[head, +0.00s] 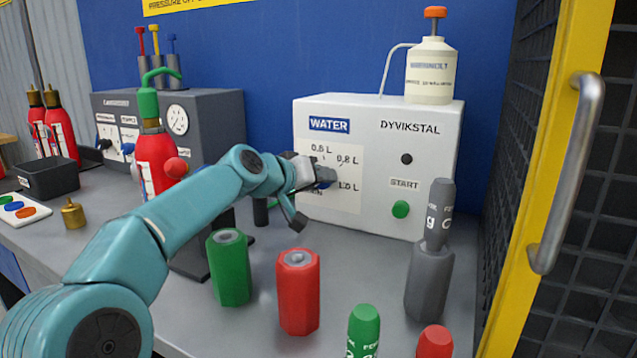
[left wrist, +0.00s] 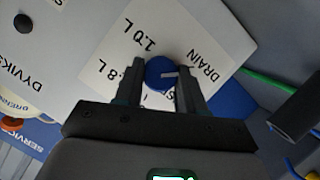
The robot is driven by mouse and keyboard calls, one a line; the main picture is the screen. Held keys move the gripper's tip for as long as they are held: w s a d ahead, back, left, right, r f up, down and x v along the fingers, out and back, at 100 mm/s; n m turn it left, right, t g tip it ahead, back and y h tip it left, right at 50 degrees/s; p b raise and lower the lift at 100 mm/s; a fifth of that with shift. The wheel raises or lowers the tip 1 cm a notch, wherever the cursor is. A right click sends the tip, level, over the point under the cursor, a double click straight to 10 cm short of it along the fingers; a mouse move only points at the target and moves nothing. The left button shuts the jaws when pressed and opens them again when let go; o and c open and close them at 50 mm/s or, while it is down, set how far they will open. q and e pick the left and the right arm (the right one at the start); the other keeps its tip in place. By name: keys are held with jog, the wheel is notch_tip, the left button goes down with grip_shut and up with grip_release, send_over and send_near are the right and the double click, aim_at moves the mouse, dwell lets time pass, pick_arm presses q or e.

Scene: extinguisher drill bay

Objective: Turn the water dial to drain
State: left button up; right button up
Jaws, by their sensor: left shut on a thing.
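The white water machine (head: 435,185) stands against the blue wall, with a WATER label and a dial scale on its front. Its blue dial (left wrist: 158,72) sits between my left gripper's two fingers in the left wrist view; the white pointer mark lies toward the side with the DRAIN label (left wrist: 204,66). The dial is mostly hidden by the gripper in the head view. My left gripper (head: 316,176) is shut on the dial, and it also shows in the left wrist view (left wrist: 160,88). My right gripper is not in view.
A green START button (head: 400,209) is right of the dial. Green (head: 229,268) and red (head: 298,291) cylinders stand below my left arm. A grey cylinder (head: 429,282) stands at right, near a yellow door frame (head: 548,215). A red extinguisher (head: 155,155) stands behind my arm.

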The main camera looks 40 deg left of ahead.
pick_arm(q)
jog(key=shift+f, duration=0.2)
jog(key=o, duration=1.1)
jog(key=shift+r, duration=0.1)
jog(key=shift+c, duration=0.2)
jog(key=v, duration=1.6)
jog(key=shift+s, duration=0.15)
jog(key=shift+r, duration=0.15)
